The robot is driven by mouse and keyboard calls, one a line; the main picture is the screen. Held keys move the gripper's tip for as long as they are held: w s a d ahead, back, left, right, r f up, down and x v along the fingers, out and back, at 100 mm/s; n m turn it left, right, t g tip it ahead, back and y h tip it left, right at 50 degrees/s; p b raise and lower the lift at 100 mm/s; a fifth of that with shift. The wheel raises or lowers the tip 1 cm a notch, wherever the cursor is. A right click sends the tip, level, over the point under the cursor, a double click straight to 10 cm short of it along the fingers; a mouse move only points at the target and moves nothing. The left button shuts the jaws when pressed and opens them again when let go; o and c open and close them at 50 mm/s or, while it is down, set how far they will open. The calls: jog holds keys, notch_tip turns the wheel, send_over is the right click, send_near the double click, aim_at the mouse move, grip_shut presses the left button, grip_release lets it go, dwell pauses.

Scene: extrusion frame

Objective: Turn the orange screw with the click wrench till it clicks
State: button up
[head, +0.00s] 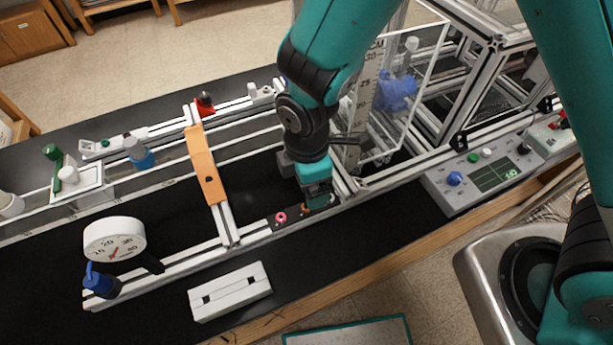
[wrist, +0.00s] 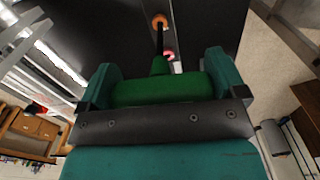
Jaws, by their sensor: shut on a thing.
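My gripper (head: 317,192) points down at the front rail of the frame in the head view. In the wrist view its two teal fingers (wrist: 165,82) are shut on the green handle of the click wrench (wrist: 155,92). The wrench's thin dark shaft runs away from the handle toward the orange screw (wrist: 160,20), and its end appears to be at the screw; contact is too small to tell. In the head view the orange screw (head: 304,209) shows beside my gripper, on a dark plate, and the wrench is mostly hidden by the gripper.
A pink-red ring (head: 280,217) sits on the same plate, left of the screw. An orange bar (head: 206,165) crosses the rails. A dial gauge (head: 114,240) and white block (head: 230,291) stand left. A clear panel (head: 405,90) and control box (head: 483,176) are at right.

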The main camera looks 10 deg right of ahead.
jog(key=shift+r, duration=0.6)
jog(key=shift+p, duration=0.3)
jog(key=shift+r+p, duration=1.15)
jog(key=shift+r, duration=0.35)
